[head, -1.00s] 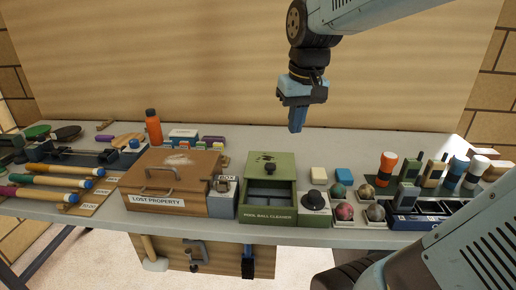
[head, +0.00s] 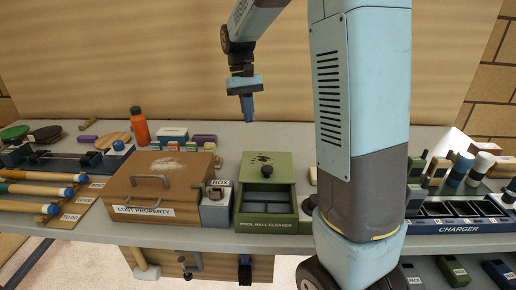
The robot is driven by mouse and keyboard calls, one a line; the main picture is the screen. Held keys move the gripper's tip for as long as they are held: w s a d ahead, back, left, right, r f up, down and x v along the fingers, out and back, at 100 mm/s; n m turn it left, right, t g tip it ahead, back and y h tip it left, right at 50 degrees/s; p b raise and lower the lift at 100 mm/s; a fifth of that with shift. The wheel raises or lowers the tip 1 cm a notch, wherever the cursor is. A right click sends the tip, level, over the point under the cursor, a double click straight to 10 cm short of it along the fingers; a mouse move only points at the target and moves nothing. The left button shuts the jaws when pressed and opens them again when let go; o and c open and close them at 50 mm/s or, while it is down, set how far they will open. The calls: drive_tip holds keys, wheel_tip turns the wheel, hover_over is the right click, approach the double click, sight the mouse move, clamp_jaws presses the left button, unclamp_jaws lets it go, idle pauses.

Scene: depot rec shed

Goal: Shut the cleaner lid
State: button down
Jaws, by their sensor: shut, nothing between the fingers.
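The pool ball cleaner (head: 277,227) is a green box on the bench in the head view, labelled on its front. Its green lid (head: 284,163), with a black knob and dark marks, is at the back and leaves the front compartments uncovered, so the cleaner is open. I cannot tell whether the lid is slid back or tilted. My gripper (head: 247,114) is shut and empty, pointing down. It appears above and slightly left of the lid in the picture, apart from it.
The brown lost property box (head: 122,190) and a small grey box (head: 215,212) stand left of the cleaner. An orange bottle (head: 139,127) is behind. The charger (head: 462,227) is at right. My arm hides the bench just right of the cleaner.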

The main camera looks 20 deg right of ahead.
drive_tip(key=f, duration=0.1)
approach(260, 167)
wheel_tip(260, 167, down, 3)
drive_tip(key=shift+r, duration=0.1)
drive_tip(key=s, duration=0.3)
drive_tip(key=shift+d+f, duration=0.2)
drive_tip(key=shift+f, duration=0.2)
drive_tip(key=shift+s+f, duration=0.15)
drive_tip(key=shift+s, duration=0.35)
